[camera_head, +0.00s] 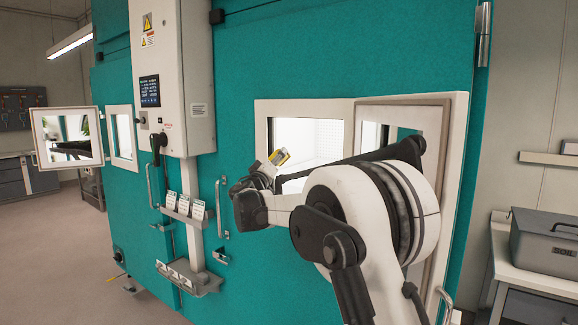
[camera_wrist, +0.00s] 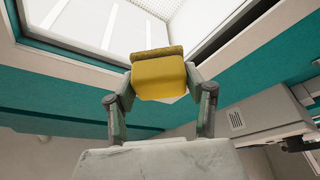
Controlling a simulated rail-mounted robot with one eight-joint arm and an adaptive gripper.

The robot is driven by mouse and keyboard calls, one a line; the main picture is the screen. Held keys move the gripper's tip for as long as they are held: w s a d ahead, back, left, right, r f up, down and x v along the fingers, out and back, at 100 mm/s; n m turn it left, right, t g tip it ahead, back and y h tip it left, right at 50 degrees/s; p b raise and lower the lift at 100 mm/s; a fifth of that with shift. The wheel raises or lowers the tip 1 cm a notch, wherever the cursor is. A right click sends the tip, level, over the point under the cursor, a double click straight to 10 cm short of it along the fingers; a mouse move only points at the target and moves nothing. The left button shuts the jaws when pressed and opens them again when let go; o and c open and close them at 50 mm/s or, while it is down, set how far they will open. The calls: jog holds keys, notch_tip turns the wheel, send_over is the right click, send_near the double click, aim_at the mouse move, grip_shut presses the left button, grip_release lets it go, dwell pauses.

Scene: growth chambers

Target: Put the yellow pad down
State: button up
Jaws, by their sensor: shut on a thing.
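The yellow pad (camera_wrist: 160,78) is a small yellow block with a darker, brownish strip along one side. My gripper (camera_wrist: 159,84) is shut on it, with one finger on each side, in the wrist view. My gripper (camera_head: 265,168) is there in front of the opening of a teal growth chamber (camera_head: 235,60). The pad is held in the air; I see no surface touching it.
The chamber's white-framed window opening (camera_head: 262,125) is lit inside. A white-framed hatch door (camera_head: 458,150) stands to its right. A white control box (camera_head: 185,80) and a small shelf with cards (camera_head: 188,208) are on the left. A grey SOIL box (camera_head: 545,240) sits on a bench at right.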

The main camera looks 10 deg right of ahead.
jog(key=w+d+p, duration=0.1)
jog(key=w+d, duration=0.5)
jog(key=shift+w+d+p, duration=0.1)
jog(key=shift+d+p, duration=0.1)
jog(key=shift+p, duration=0.2)
jog(key=shift+a, duration=0.1)
